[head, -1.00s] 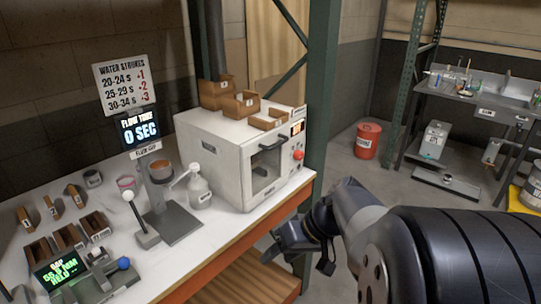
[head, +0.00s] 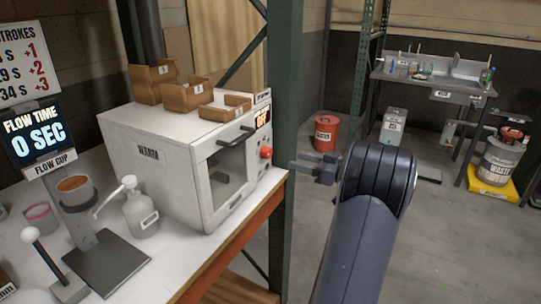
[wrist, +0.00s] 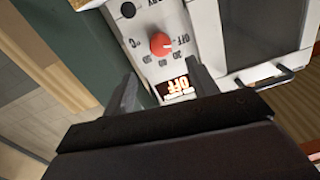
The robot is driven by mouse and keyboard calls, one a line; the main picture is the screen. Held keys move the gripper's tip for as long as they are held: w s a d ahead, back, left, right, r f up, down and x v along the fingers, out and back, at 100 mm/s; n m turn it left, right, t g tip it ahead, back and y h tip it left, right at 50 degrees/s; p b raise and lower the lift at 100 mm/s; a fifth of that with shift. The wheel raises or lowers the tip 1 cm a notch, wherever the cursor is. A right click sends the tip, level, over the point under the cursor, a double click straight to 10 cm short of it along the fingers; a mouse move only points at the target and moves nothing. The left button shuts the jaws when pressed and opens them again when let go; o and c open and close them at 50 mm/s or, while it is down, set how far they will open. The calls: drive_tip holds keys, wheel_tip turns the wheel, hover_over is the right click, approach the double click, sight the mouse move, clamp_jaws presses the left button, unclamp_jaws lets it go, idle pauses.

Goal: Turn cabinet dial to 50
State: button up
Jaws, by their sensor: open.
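The white cabinet (head: 148,150) stands on the bench with a glazed door and a dark handle. Its red dial (head: 266,153) sits on the right front panel, below a small lit display (head: 263,119). In the wrist view the red dial (wrist: 161,44) lies just beyond the fingertips, with OFF and temperature marks around it. The dial's exact pointing is too small to tell. My gripper (head: 296,165) is open and empty, to the right of the dial and apart from it; its fingers (wrist: 164,85) show in the wrist view.
A green post (head: 284,110) stands close behind the cabinet's right side. The door handle (head: 236,137) juts out left of the dial. Small brown bins (head: 153,84) sit on top. A pump bottle (head: 140,212) stands left on the bench.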

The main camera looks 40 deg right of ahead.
sight(270, 154)
drive_tip(key=p+x, duration=0.1)
drive_tip(key=x, duration=0.8)
drive_tip(key=shift+c, duration=0.3)
drive_tip(key=c, duration=0.9)
